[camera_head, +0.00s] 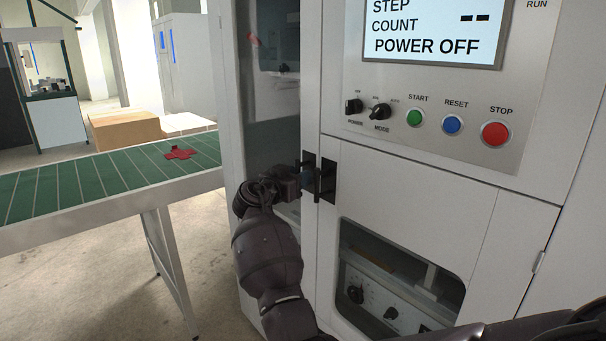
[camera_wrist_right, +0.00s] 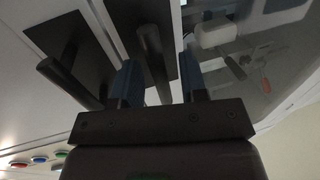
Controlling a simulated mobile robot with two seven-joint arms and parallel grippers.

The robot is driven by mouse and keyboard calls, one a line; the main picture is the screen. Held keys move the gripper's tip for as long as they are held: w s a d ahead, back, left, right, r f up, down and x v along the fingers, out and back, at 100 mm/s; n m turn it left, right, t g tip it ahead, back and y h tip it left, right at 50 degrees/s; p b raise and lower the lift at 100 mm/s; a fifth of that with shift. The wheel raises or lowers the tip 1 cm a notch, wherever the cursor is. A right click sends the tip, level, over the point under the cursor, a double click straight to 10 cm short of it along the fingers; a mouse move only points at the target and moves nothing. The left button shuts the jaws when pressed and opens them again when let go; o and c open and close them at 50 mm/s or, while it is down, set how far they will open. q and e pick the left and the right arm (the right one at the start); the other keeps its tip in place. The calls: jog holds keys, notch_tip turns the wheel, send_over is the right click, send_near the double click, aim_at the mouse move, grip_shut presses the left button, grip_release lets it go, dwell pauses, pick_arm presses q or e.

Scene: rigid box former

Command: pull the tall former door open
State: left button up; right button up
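The tall former door (camera_head: 311,100) is a narrow pale panel with a dark glass window, left of the control panel. It looks shut, its edge close to the neighbouring panel. Its dark bar handle (camera_head: 317,184) stands on a black plate near the door's right edge. My right gripper (camera_head: 304,178) is at this handle. In the right wrist view, the two fingers (camera_wrist_right: 160,82) are apart, with the handle bar (camera_wrist_right: 151,50) between them and gaps showing on both sides. Contact cannot be told. My left gripper is not in view.
A second bar handle (camera_wrist_right: 68,80) sits close beside the fingers, on the lower door (camera_head: 415,195). The control panel (camera_head: 440,100) with knobs and coloured buttons is above it. A green conveyor (camera_head: 110,176) stands at left, with bare floor (camera_head: 215,240) between.

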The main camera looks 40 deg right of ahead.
jog(key=shift+w+d, duration=0.1)
jog(key=shift+d, duration=0.1)
jog(key=shift+c, duration=0.5)
grip_shut()
